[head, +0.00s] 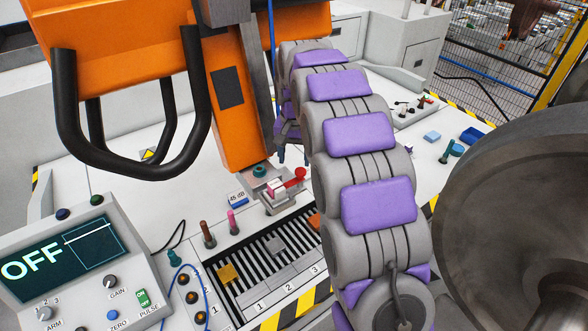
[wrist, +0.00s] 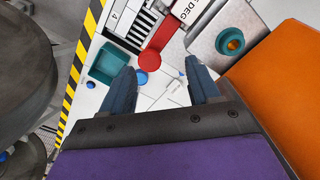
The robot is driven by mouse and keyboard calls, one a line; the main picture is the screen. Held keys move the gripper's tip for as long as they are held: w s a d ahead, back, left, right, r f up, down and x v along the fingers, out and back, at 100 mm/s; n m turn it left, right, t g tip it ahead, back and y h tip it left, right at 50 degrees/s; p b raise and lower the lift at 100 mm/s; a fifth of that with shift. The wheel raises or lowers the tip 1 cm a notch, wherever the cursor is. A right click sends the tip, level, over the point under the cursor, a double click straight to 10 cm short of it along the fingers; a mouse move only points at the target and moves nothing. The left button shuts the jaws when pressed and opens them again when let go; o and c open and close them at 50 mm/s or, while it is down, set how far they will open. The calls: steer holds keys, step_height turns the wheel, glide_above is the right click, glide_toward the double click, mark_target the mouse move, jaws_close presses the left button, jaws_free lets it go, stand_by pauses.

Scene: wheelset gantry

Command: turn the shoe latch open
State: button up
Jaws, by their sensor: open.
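The shoe latch is a red lever (head: 293,177) with a round knob, on a small metal block (head: 280,196) at the foot of the orange column. In the wrist view the red lever (wrist: 163,40) lies slanted, its round end just beyond my fingertips. In the head view my purple and grey arm hides most of the gripper.
The orange column (head: 233,110) stands close beside the latch, with a black tube handle (head: 130,170) at left. A striped slotted panel (head: 270,260) lies in front. A large grey wheel (head: 520,200) fills the right. A teal tray (wrist: 108,63) sits left of my fingers.

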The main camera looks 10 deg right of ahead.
mark_target(300, 170)
steer(key=d+f, duration=0.1)
steer(key=f, duration=0.1)
steer(key=d+f, duration=0.2)
steer(key=shift+d+f, duration=0.1)
steer(key=shift+f, duration=0.15)
steer(key=shift+a, duration=1.3)
steer(key=shift+c, duration=0.6)
steer(key=shift+d, duration=0.9)
steer(key=c, duration=0.6)
steer(key=shift+a, duration=0.3)
steer(key=c, duration=0.3)
